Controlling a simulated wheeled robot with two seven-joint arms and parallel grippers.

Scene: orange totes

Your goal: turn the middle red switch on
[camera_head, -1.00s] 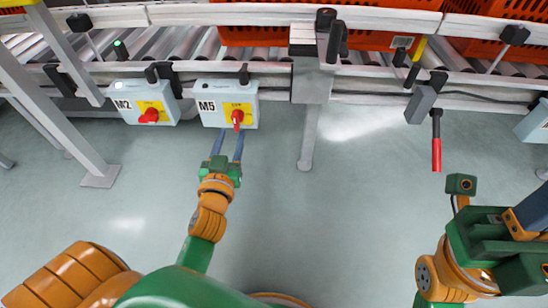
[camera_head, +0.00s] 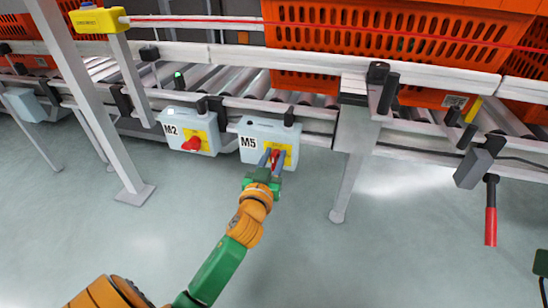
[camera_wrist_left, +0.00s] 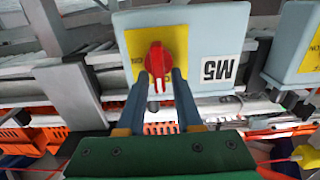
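The M5 box (camera_head: 252,133) is pale blue with a yellow plate and a red rotary switch (camera_head: 275,158). In the left wrist view the red switch (camera_wrist_left: 158,60) has its handle in line with my fingers. My left gripper (camera_head: 272,163) is at the front of this box. Its two blue fingers (camera_wrist_left: 160,82) are apart, one on each side of the handle's lower part; I cannot tell whether they touch it. To the left is the M2 box (camera_head: 173,132) with its own red switch (camera_head: 192,144). My right gripper's fingers are out of the head view.
A roller conveyor (camera_head: 255,86) with orange totes (camera_head: 390,40) runs behind the boxes. A grey post (camera_head: 350,165) stands right of M5. A red-handled lever (camera_head: 491,225) hangs farther right. A slanted post (camera_head: 95,110) stands at left. The floor in front is clear.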

